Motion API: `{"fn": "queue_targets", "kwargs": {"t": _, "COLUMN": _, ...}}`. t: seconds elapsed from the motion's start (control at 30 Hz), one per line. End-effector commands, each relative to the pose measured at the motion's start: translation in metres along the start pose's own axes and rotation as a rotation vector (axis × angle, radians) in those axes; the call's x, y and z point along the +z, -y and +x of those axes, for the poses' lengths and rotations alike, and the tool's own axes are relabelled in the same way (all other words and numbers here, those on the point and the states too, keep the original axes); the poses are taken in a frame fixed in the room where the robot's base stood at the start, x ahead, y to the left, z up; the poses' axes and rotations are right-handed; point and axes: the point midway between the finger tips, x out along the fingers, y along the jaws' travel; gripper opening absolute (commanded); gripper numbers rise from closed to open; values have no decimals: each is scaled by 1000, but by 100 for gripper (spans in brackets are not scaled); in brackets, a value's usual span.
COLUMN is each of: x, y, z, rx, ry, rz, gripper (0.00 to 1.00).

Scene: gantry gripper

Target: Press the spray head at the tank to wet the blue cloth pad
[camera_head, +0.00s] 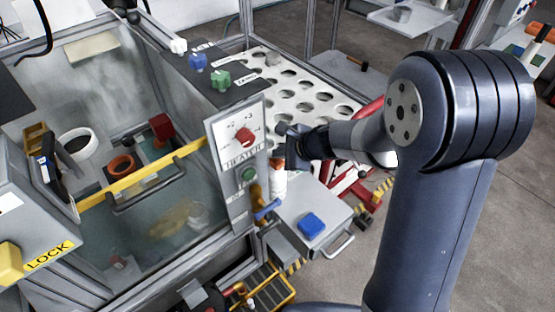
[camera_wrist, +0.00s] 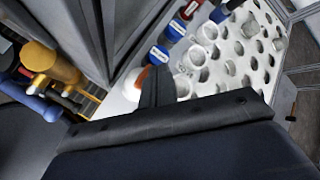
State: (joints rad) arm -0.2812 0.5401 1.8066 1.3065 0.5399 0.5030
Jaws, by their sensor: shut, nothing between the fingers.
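The tank (camera_head: 150,240) stands at the left, with clear walls and liquid inside. A white bottle-like part with an orange band (camera_head: 278,183) stands by the tank's corner panel, partly hidden by my gripper (camera_head: 291,147); I take it for the spray head. In the wrist view a white and orange part (camera_wrist: 133,84) shows just left of my gripper (camera_wrist: 158,72). My gripper is shut and empty, close to this part; I cannot tell whether they touch. The blue cloth pad (camera_head: 311,225) lies on a grey box (camera_head: 325,208), below and right of my gripper.
A heater panel (camera_head: 238,140) with a red knob and green button is beside my gripper. A brass valve with a blue handle (camera_head: 268,209) juts out below it. A white rack with round holes (camera_head: 300,92) lies behind.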

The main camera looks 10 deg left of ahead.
Motion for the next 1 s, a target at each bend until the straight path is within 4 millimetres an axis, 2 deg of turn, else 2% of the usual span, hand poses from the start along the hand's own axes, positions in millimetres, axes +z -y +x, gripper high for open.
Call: {"fn": "queue_targets", "kwargs": {"t": 1.0, "x": -5, "y": -5, "z": 7, "rx": 0, "ry": 0, "rz": 0, "gripper": 0}}
